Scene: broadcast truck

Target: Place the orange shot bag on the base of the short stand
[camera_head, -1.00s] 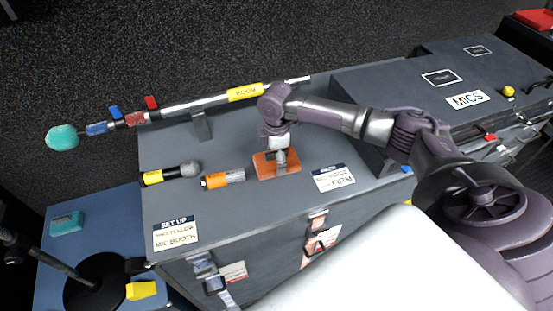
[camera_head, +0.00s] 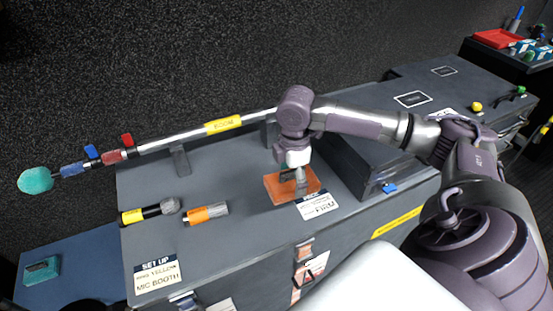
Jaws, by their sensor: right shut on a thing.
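The orange shot bag (camera_head: 279,189) is a flat, brick-orange pad over the right part of the grey case top (camera_head: 240,190). My right gripper (camera_head: 300,186) points down and is shut on it. The bag's lower right edge overlaps a white label card (camera_head: 319,206); I cannot tell how far the bag is above the case top. The short stand and its base are outside the view. My left gripper is not in view.
A yellow-banded microphone (camera_head: 150,213) and an orange-banded cylinder (camera_head: 206,213) lie left of the bag. A boom pole (camera_head: 187,136) runs along the back edge. A raised dark case (camera_head: 380,165) stands to the right. A teal block (camera_head: 42,270) sits on the blue surface (camera_head: 80,262).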

